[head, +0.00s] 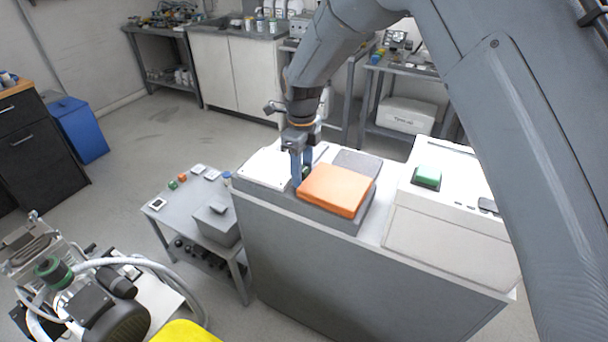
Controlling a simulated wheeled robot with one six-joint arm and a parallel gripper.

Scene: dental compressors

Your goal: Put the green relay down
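My gripper (302,178) points down over the workbench, its blue fingers just left of an orange pad. A small dark green piece (305,172) shows between the fingertips. It appears to be the green relay, held there, mostly hidden by the fingers. Whether it touches the surface below, I cannot tell. A larger, brighter green block (428,176) with a dark base sits on the white unit to the right. A small green piece (173,184) lies on the low side table.
The orange pad (336,189) lies on a grey tray beside my gripper. A white panel (267,167) is to its left. The low grey table (180,213) holds small parts and a grey bin (217,224). A compressor (85,300) stands at lower left.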

